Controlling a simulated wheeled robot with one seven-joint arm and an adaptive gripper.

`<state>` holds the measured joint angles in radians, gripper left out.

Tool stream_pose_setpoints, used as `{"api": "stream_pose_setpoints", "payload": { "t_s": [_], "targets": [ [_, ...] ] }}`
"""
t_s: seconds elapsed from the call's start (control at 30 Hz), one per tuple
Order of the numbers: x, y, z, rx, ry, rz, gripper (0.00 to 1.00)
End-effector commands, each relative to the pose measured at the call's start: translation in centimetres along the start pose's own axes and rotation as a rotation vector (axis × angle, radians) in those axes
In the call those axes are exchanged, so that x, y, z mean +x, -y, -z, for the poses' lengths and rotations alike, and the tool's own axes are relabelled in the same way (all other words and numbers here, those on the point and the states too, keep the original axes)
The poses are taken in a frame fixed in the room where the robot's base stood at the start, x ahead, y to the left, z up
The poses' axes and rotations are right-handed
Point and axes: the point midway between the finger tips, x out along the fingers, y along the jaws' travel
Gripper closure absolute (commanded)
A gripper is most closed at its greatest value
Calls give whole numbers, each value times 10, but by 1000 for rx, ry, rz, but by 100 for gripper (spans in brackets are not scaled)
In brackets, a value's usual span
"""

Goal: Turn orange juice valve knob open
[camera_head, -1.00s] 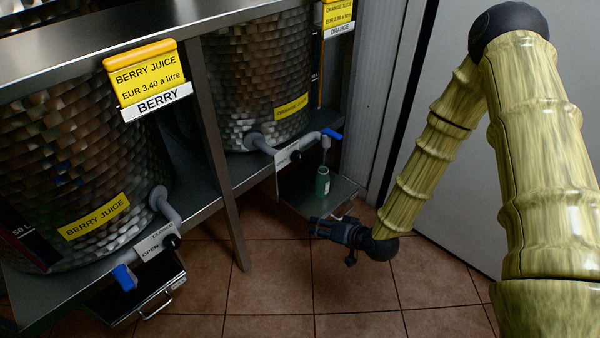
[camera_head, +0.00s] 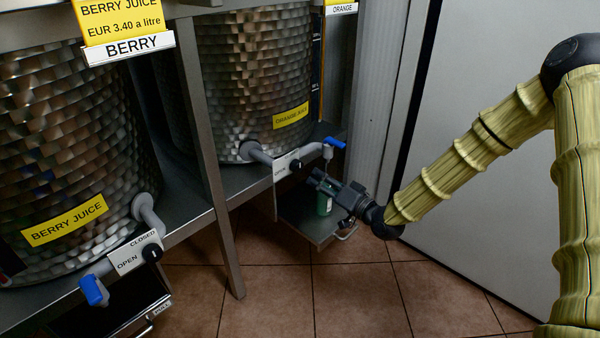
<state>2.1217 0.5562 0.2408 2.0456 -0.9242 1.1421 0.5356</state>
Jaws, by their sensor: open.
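The orange juice tank (camera_head: 255,70) carries a yellow label (camera_head: 291,115) reading orange juice. A grey pipe (camera_head: 258,154) leads from its base to a white plate (camera_head: 284,168) with a small black knob (camera_head: 296,165). A blue piece (camera_head: 334,142) tops the pipe's right end. The knob's setting is too small to read. My gripper (camera_head: 313,178) is open, just below and right of the knob, pointing left towards it. I cannot tell whether it touches the knob.
A green container (camera_head: 323,205) stands on a low tray (camera_head: 300,222) under the orange spout, partly behind my gripper. The berry juice tank (camera_head: 70,160) has a similar valve with a black knob (camera_head: 152,253). A metal post (camera_head: 207,150) stands between the tanks. The tiled floor (camera_head: 360,300) is clear.

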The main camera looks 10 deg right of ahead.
Motion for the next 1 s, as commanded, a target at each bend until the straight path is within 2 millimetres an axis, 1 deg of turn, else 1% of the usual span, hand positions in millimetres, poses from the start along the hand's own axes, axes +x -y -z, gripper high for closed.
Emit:
{"api": "stream_pose_setpoints", "payload": {
  "t_s": [0.07, 0.3, 0.5, 0.7, 1.0],
  "targets": [
    [12, 0, -3, -2, 2, 2, 42],
    [51, -2, -3, -2, 2, 0, 42],
    [78, -1, -3, -2, 2, 0, 42],
    [92, -1, -2, 0, 2, -1, 42],
    [94, 0, -1, 0, 2, -1, 42]
  ]
}}
